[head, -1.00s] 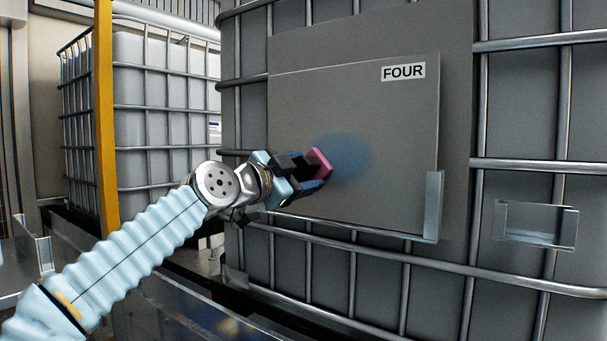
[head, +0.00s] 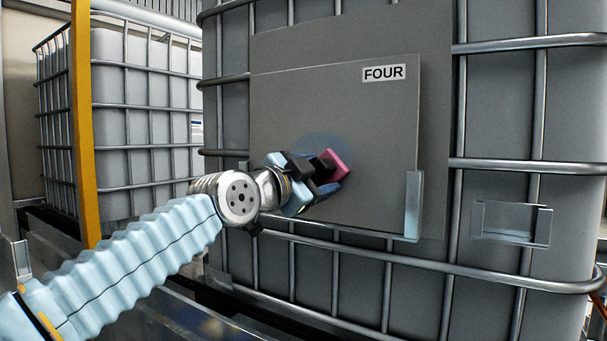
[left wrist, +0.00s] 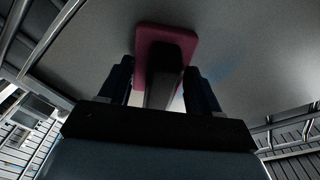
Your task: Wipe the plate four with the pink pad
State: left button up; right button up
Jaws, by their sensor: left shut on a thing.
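The grey plate labelled FOUR (head: 350,110) stands upright on the front of a caged tank. A blue smudge (head: 318,143) shows on its lower middle, partly hidden behind the gripper and pad. My left gripper (head: 328,172) is shut on the pink pad (head: 336,161) by its dark handle. The pad faces the plate at the smudge's lower right edge and appears to touch it. In the left wrist view the pad (left wrist: 154,64) lies against or very close to the plate, with faint blue to its right. My right gripper is not in view.
Metal cage bars (head: 520,166) surround the tank. A bracket (head: 413,205) holds the plate's lower right corner, and an empty bracket (head: 511,222) sits further right. A yellow post (head: 84,120) and another caged tank (head: 145,120) stand at left.

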aim_at(342, 175)
pick_arm(q)
jog(key=shift+s+d, duration=0.6)
jog(key=shift+d, duration=0.2)
jog(key=shift+s+d, duration=0.55)
jog(key=shift+d, duration=0.25)
jog(key=shift+r+p, duration=0.95)
jog(key=shift+p, duration=0.1)
jog(key=shift+r+p, duration=0.3)
jog(key=shift+r, duration=0.45)
jog(key=shift+w, duration=0.1)
jog(key=w+a, duration=0.6)
jog(key=a, duration=0.3)
jog(key=shift+w, duration=0.25)
jog(key=shift+d, duration=0.1)
